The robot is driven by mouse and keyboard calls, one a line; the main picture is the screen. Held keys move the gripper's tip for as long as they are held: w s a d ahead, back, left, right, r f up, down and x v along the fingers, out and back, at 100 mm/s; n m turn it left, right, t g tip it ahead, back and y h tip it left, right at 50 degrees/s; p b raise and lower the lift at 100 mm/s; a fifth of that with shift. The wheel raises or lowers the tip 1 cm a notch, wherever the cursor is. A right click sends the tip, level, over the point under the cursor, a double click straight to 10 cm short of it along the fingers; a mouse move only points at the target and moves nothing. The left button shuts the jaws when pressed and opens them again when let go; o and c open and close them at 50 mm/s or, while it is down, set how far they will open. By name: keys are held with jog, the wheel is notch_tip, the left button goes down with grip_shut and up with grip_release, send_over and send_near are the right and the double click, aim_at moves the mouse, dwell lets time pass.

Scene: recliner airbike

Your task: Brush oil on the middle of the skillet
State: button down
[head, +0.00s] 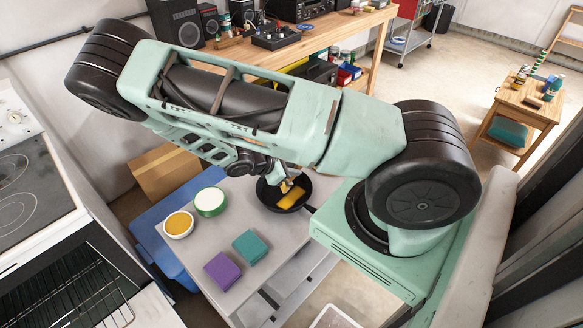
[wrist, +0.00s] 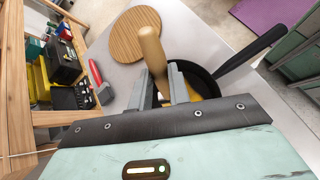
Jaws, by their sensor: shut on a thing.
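The dark skillet (head: 268,194) sits on the grey table (head: 140,226), partly under my arm in the head view. A flat yellow patch (head: 295,209) lies inside it. My gripper (wrist: 162,85) is shut on the brush, whose tan wooden handle (wrist: 152,48) stands up between the fingers in the wrist view. In the head view, the tan brush (head: 289,186) is over the skillet, by the yellow patch; whether its bristles touch the pan is unclear. The skillet (wrist: 207,84) also shows behind the fingers in the wrist view. A bowl of orange-yellow liquid (head: 178,223) stands at the table's left.
A green-and-white round container (head: 210,202) stands beside the bowl. A teal block (head: 250,246) and a purple block (head: 222,271) lie near the front edge. A round wooden board (wrist: 126,30) and a red-handled tool (wrist: 96,72) show in the wrist view. A stove (head: 40,190) is at left.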

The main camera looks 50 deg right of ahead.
jog(key=shift+f+b, duration=0.45)
jog(key=shift+f, duration=0.15)
dwell(0.5)
jog(key=shift+d, duration=0.15)
jog(key=shift+a, duration=2.15)
jog(key=shift+d, duration=2.05)
jog(key=shift+d, duration=0.1)
jog(key=shift+d, duration=0.8)
dwell(0.7)
jog(key=shift+a, duration=0.1)
